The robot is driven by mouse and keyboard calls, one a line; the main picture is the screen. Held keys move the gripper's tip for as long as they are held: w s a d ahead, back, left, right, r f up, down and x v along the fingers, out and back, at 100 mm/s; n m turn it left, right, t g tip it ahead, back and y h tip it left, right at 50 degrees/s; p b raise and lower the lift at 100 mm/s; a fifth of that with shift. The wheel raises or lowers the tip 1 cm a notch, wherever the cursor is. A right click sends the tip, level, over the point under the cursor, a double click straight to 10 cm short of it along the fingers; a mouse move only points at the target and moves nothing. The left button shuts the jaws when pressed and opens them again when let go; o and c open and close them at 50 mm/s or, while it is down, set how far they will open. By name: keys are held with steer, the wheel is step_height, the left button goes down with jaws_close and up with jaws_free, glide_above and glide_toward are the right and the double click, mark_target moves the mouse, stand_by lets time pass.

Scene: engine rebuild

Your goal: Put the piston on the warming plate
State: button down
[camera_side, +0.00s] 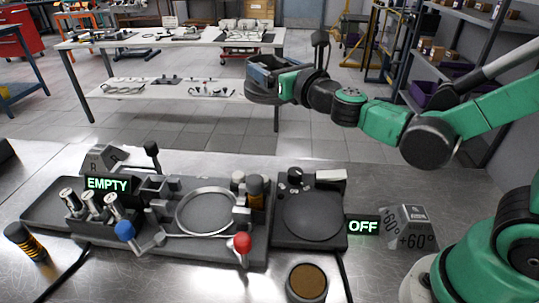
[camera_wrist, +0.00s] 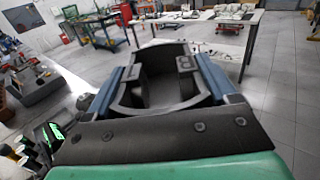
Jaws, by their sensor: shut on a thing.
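The piston (camera_wrist: 160,78), a dark grey hollow part, sits between the blue fingers of my gripper (camera_wrist: 168,80) in the wrist view. In the side view, my gripper (camera_side: 270,74) is shut on the piston (camera_side: 262,92) and holds it high above the bench's far side. The warming plate (camera_side: 310,218) is a dark round disc on a dark base, right of centre on the bench. Its top is bare, and a sign beside it (camera_side: 363,227) reads OFF. The piston is well above the plate and apart from it.
Left of the plate is a fixture with a metal ring (camera_side: 206,212), a blue knob (camera_side: 125,231) and a red knob (camera_side: 242,243). An EMPTY sign (camera_side: 108,184) stands behind metal cylinders. A brown-topped round pot (camera_side: 307,281) and a +60° block (camera_side: 408,225) are near the plate.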

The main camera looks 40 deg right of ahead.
steer(key=s+y, duration=0.1)
steer(key=s+d+f+n, duration=0.1)
steer(key=shift+s+y, duration=0.3)
steer(key=shift+y, duration=0.1)
steer(key=w+a, duration=0.1)
steer(key=w+r+m+h, duration=0.1)
steer(key=w+a+h, duration=0.1)
steer(key=w, duration=0.1)
steer(key=shift+w+a+r, duration=0.1)
steer(key=shift+a+r, duration=0.15)
steer(key=shift+a, duration=0.1)
steer(key=s+a+r+m+g+h, duration=0.1)
steer(key=s+a+m+g+h, duration=0.2)
steer(key=a, duration=1.3)
steer(key=m+g+h, duration=0.1)
steer(key=m+h, duration=0.2)
steer(key=h, duration=0.3)
steer(key=shift+s+r+m, duration=0.2)
steer(key=shift+m, duration=0.2)
steer(key=shift+f, duration=0.1)
step_height(320, 180, down, 20)
steer(key=shift+d+r, duration=0.1)
steer(key=shift+r, duration=0.15)
